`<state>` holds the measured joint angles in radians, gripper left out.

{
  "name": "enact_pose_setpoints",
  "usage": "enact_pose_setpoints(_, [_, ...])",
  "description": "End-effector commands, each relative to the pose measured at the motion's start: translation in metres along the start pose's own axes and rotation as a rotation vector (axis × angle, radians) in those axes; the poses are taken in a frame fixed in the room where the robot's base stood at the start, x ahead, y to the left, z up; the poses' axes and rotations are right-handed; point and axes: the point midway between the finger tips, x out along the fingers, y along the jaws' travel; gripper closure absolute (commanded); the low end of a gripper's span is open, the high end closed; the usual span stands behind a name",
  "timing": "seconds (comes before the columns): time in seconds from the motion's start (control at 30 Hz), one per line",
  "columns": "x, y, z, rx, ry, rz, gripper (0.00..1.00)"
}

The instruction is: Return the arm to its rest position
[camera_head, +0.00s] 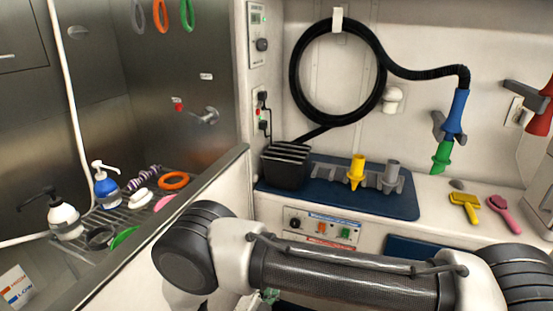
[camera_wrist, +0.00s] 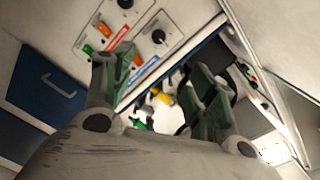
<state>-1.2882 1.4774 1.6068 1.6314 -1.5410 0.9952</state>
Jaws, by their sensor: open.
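My gripper (camera_wrist: 160,85) shows in the wrist view with its two green-padded fingers apart and nothing between them. In the head view my arm stretches across the bottom, in front of the counter, with a dark joint at the left and another at the right.
A blue mat (camera_head: 340,192) with a yellow nozzle (camera_head: 356,172) lies on the counter. A yellow brush (camera_head: 465,207) and a pink brush (camera_head: 503,214) lie at the right. A steel tub wall (camera_head: 190,195) stands close to my arm. A blue drawer (camera_wrist: 45,80) shows in the wrist view.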

Motion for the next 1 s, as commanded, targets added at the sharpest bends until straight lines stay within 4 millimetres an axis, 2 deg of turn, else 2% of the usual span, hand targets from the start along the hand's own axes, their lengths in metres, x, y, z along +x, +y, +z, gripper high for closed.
enact_pose_setpoints(0.37, [0.036,-0.041,0.018,0.018,-0.103,0.105,0.43])
enact_pose_setpoints(0.57, [0.072,-0.087,0.027,0.032,-0.219,0.185,0.43])
enact_pose_setpoints(0.67, [0.096,-0.119,0.026,0.036,-0.300,0.224,0.43])
enact_pose_setpoints(0.77, [0.125,-0.162,0.017,0.036,-0.407,0.257,0.43])
enact_pose_setpoints(0.87, [0.156,-0.210,-0.007,0.016,-0.540,0.274,0.43])
enact_pose_setpoints(0.97, [0.179,-0.254,-0.045,-0.026,-0.668,0.265,0.43])
enact_pose_setpoints(1.0, [0.186,-0.269,-0.064,-0.049,-0.717,0.256,0.43])
